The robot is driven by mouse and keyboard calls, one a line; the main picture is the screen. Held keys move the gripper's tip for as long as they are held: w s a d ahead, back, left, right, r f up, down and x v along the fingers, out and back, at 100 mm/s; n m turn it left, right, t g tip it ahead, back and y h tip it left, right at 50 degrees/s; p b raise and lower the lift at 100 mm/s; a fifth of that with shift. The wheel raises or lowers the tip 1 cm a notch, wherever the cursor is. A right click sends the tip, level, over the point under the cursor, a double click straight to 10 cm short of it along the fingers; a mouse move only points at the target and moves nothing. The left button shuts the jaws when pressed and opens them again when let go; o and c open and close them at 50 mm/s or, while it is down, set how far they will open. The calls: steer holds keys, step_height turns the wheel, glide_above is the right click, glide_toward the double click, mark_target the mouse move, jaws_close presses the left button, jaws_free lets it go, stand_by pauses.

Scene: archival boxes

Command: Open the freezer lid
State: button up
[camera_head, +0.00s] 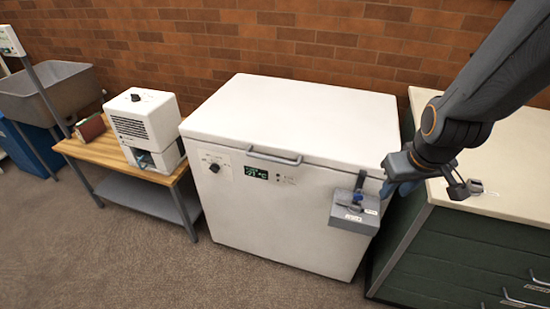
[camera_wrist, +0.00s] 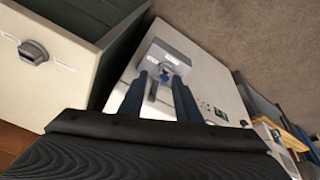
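The white chest freezer (camera_head: 265,205) stands against the brick wall with its lid (camera_head: 295,115) down. A bar handle (camera_head: 273,157) is on the front near the lid edge. A grey box (camera_head: 352,217) with an upright grey bracket and a blue part is on the freezer's front right; it also shows in the wrist view (camera_wrist: 168,55). My gripper (camera_head: 388,188) is at the freezer's right front corner, close to this box. In the wrist view my gripper (camera_wrist: 160,82) has two blue fingers apart, with nothing held. I cannot tell whether they touch the bracket.
A cream-topped counter (camera_head: 505,150) with green drawers stands close on the right, a small grey object (camera_head: 474,186) on it. On the left are a wooden bench (camera_head: 100,152) with a white appliance (camera_head: 145,118) and a grey sink (camera_head: 55,90). The floor in front is clear.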

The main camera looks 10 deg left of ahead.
steer(key=w+a+f+n+t+y+b, duration=0.1)
steer(key=w+a+f+n+t+b, duration=0.15)
steer(key=w+a+f+n, duration=0.45)
steer(key=n+t+y+b, duration=0.55)
steer(key=n+y, duration=0.45)
steer(key=n, duration=0.4)
glide_toward(273, 161)
steer(key=r+x, duration=0.1)
steer(key=x, duration=0.3)
steer(key=shift+t, duration=0.3)
steer(key=p+x, duration=0.1)
steer(key=x, duration=0.2)
steer(key=f+p+x, duration=0.1)
steer(key=x, duration=0.3)
steer(key=shift+a+f, duration=0.1)
steer(key=shift+f, duration=0.1)
jaws_close()
